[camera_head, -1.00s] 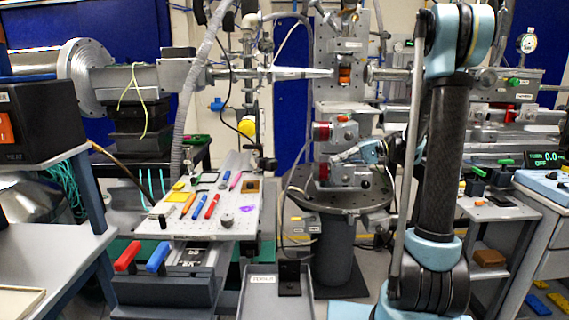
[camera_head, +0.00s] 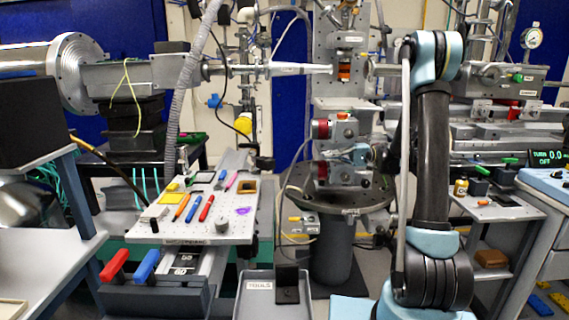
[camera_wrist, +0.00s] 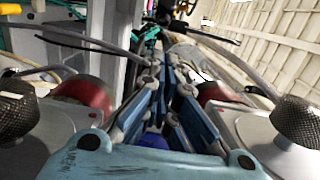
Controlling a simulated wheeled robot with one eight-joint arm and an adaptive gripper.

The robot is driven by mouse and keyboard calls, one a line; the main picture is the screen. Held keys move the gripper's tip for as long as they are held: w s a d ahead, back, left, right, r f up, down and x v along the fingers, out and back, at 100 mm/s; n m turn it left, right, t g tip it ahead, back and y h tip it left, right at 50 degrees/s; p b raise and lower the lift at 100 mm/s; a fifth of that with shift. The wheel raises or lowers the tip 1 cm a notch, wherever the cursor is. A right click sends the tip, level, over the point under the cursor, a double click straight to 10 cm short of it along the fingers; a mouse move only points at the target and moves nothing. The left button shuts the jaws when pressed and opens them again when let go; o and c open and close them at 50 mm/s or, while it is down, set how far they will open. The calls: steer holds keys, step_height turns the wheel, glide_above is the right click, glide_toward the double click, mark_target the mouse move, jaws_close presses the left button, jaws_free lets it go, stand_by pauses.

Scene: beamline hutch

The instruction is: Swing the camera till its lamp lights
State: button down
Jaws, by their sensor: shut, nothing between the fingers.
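Two grey boxy units, each with a red ring at its left end, are stacked on a round dark table in the middle of the head view: an upper unit (camera_head: 342,130) and a lower unit (camera_head: 343,176). I cannot tell for sure which is the camera. An orange part shows on top of the upper unit; no lit lamp is discernible. My pale blue gripper (camera_head: 362,154) is at the gap between them. In the wrist view my gripper (camera_wrist: 163,85) has its blue fingers together and empty, flanked by red cylinders (camera_wrist: 85,95) and knurled knobs (camera_wrist: 296,122). Contact is unclear.
The round table (camera_head: 345,200) carries the units. A perforated board (camera_head: 195,228) with several pens and small tools stands to the left. A grey tools tray (camera_head: 262,285) is in front. Beam pipes run above, and a side bench (camera_head: 495,208) stands to the right.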

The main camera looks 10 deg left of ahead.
mark_target(267, 163)
steer(key=s+d+x, duration=0.1)
steer(key=s+x, duration=0.1)
steer(key=x, duration=1.6)
steer(key=shift+s+a, duration=0.4)
steer(key=shift+s, duration=0.15)
steer(key=shift+r, duration=0.1)
steer(key=shift+s+a, duration=0.1)
steer(key=shift+s, duration=0.7)
